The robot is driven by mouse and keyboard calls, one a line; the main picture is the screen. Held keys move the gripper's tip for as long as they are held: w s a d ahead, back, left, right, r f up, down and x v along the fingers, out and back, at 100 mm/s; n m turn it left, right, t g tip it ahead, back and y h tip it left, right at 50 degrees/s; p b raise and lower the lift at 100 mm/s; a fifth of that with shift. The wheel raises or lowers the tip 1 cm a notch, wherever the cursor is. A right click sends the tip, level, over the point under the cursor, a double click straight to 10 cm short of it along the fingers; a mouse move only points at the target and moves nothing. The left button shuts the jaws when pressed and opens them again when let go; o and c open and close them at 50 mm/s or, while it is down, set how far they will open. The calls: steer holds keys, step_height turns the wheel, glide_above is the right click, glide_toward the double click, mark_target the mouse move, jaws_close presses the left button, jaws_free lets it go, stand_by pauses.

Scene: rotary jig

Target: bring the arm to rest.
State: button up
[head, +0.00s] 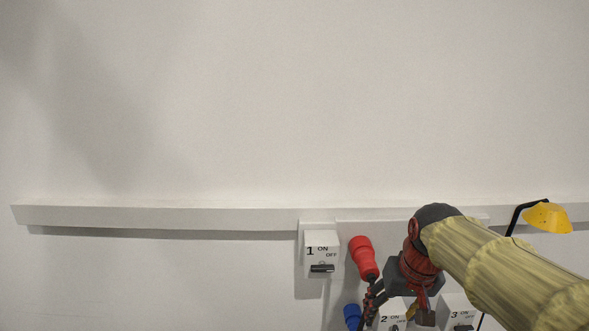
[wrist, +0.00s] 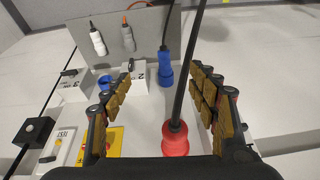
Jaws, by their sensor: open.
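My gripper (head: 396,308) is open at the lower right of the head view, in front of the panel, with my arm coming in from the right. In the wrist view its padded fingers (wrist: 165,88) stand wide apart. A red plug (wrist: 175,138) with a black cable shows low between them, the cable rising through the gap. Nothing is gripped. A red plug (head: 363,257) also shows left of my gripper in the head view. Part of the panel behind my arm is hidden.
Switch boxes 1 (head: 321,250), 2 (head: 392,316) and 3 (head: 459,312) are on the panel. A blue plug (wrist: 165,68) and two hanging plugs (wrist: 98,40) are near. A yellow lamp-like part (head: 548,217) is at right. The upper wall is clear.

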steer(key=s+a+f+t+b, duration=0.1)
steer(key=s+f+t+b, duration=0.1)
steer(key=s+f+b, duration=1.3)
steer(key=s+f, duration=0.3)
steer(key=f, duration=0.3)
steer(key=shift+s+a+n, duration=0.15)
steer(key=shift+a+n, duration=0.15)
steer(key=shift+o, duration=0.3)
